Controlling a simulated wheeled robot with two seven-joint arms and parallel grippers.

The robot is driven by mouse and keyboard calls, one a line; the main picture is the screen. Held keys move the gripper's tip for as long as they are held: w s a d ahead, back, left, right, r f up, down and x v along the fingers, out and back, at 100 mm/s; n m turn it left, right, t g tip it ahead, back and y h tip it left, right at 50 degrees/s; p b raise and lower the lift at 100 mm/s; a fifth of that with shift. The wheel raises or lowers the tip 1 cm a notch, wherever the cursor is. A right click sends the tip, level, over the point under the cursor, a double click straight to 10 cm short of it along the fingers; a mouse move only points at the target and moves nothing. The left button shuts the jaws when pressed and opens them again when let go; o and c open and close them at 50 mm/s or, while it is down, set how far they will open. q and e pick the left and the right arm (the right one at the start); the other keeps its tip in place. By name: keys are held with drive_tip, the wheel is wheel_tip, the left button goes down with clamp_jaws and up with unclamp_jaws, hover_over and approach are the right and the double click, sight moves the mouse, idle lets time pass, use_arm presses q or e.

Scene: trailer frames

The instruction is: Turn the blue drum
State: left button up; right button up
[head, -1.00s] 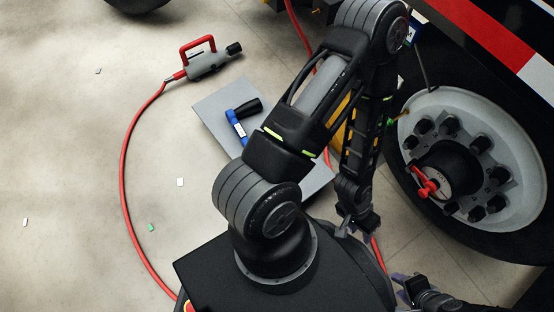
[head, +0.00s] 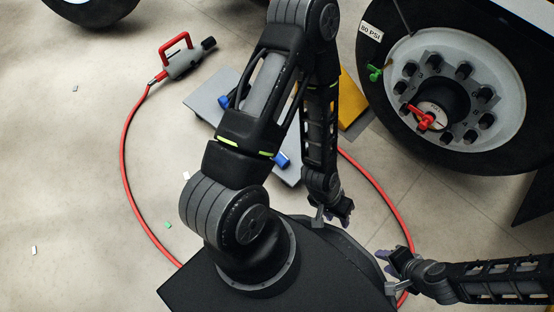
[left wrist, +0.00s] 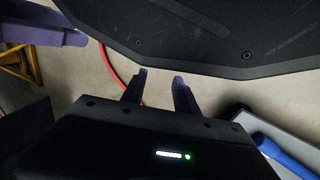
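I cannot make out a blue drum in any view. The only blue things are parts of a blue tool (head: 281,160) on a grey board (head: 203,103), mostly hidden behind my left arm. A blue cylinder (left wrist: 286,157) also shows at the lower right of the left wrist view. My left gripper (head: 337,216) hangs beside my dark base. In the left wrist view its purple fingers (left wrist: 160,75) are apart with nothing between them. My right gripper (head: 384,268) is at the base's right edge, its fingers apart and apparently empty.
A truck wheel (head: 490,105) with a red valve (head: 422,118) on its hub stands at upper right. A yellow block (head: 352,100) is beside it. A grey tool (head: 185,60) with a red handle trails a red hose (head: 123,150) over the floor. Left floor is mostly clear.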

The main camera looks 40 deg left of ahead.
use_arm(q)
drive_tip(key=shift+o, duration=0.4)
drive_tip(key=shift+o, duration=0.8)
drive_tip(key=shift+w+a, duration=0.1)
drive_tip(key=shift+a, duration=0.05)
drive_tip(key=shift+o, duration=1.3)
drive_tip(key=w+a+f+n+y+p, duration=0.1)
drive_tip(key=w+a+n, duration=0.1)
drive_tip(key=a, duration=0.4)
drive_tip(key=w+a+f+n+y+p, duration=0.1)
drive_tip(key=w+a+n+y, duration=0.1)
drive_tip(key=a+n, duration=0.2)
drive_tip(key=a, duration=0.2)
drive_tip(key=shift+w+a, duration=0.4)
drive_tip(key=n+g+p, duration=0.1)
drive_tip(key=n+p, duration=0.2)
drive_tip(key=n, duration=0.6)
hover_over(282, 158)
drive_tip(key=shift+w+f+y, duration=0.1)
drive_tip(key=shift+f+y, duration=0.15)
drive_tip(key=shift+y, duration=0.15)
wheel_tip(282, 158, down, 8)
drive_tip(key=b, duration=0.4)
drive_tip(key=shift+r, duration=0.1)
drive_tip(key=shift+c, duration=0.3)
